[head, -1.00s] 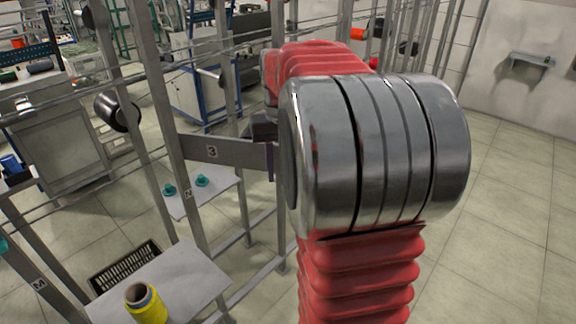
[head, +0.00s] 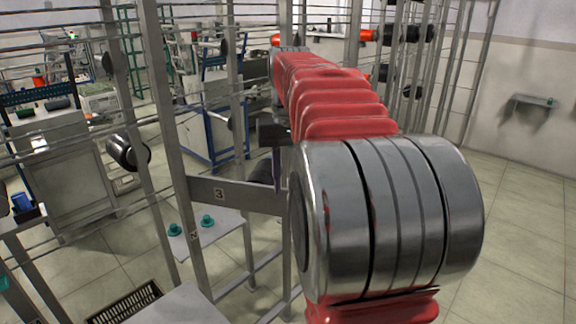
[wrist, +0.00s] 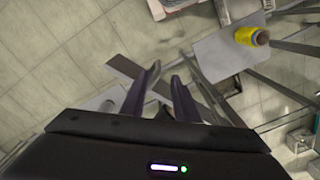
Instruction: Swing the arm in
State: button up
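My arm's red ribbed sleeve and big grey joint fill the right middle of the head view, with the sleeve running away from me toward the grey rack frame. My gripper (wrist: 166,74) shows in the wrist view with its two dark fingers apart and nothing between them. In the head view most of it is hidden behind my arm; a dark part shows near the bar marked 3 (head: 235,195). A yellow thread cone (wrist: 250,36) stands on a light shelf (wrist: 215,60), to the right of the fingers in the wrist view and apart from them.
Metal uprights and thin rails of the rack (head: 172,150) stand close to the left of my arm. Two teal pieces (head: 207,220) sit on a small shelf. A black crate (head: 125,302) is at lower left. Tiled floor (head: 515,215) is free at right.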

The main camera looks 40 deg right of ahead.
jog(key=shift+r, duration=2)
jog(key=s+a+f+n+t, duration=0.1)
jog(key=s+a+f+n, duration=0.1)
jog(key=a, duration=0.6)
jog(key=s+a+f+n+t, duration=0.1)
jog(key=s+a+f+t, duration=0.15)
jog(key=a, duration=0.55)
jog(key=s+a+f+n+t, duration=0.2)
jog(key=s+a+f+n, duration=0.1)
jog(key=s+a+f, duration=0.5)
notch_tip(320, 180, down, 2)
jog(key=shift+s+a, duration=0.2)
jog(key=shift+a, duration=0.95)
jog(key=shift+a, duration=0.1)
